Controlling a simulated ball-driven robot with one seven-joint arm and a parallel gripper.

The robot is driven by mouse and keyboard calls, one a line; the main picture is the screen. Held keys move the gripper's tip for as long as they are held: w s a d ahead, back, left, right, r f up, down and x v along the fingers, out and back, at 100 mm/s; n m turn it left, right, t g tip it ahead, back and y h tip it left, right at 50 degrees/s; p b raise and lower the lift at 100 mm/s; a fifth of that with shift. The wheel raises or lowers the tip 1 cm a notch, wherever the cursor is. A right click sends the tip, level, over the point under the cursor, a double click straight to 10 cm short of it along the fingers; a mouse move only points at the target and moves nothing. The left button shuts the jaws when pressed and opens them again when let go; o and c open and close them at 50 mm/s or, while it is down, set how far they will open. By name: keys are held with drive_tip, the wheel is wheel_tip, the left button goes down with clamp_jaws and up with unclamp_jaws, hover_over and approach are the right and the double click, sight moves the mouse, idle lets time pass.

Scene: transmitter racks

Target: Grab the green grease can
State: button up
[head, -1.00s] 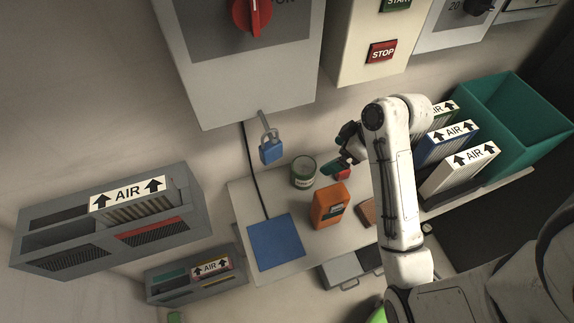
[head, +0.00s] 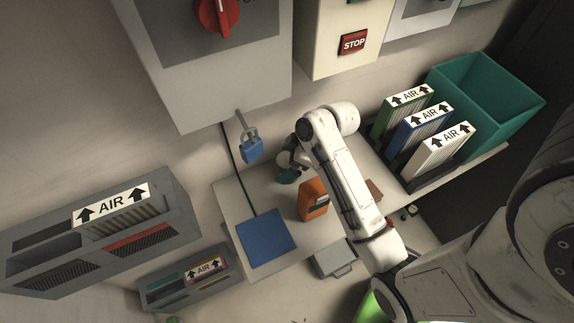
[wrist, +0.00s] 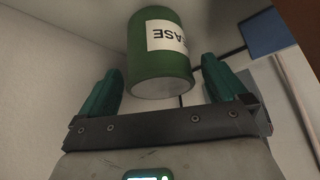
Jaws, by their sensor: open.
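The green grease can (wrist: 150,62) has a white label reading "EASE" in part, shown upside down in the wrist view. It appears in the gap between the two green fingers of my gripper (wrist: 162,68), with clear space on both sides. My gripper is open and not closed on it. In the head view the can (head: 285,176) stands on the bench near the wall, partly hidden by my gripper (head: 288,163) and wrist.
An orange box-shaped item (head: 313,200) stands close to the can on the bench (head: 232,205). A blue mat (head: 265,236) lies to the left. A blue padlock (head: 251,150) hangs above. AIR filters (head: 420,130) and a teal bin (head: 500,100) are at right.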

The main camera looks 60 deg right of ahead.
drive_tip(key=shift+x, duration=1.15)
drive_tip(key=c, duration=1.3)
drive_tip(key=shift+r, duration=0.1)
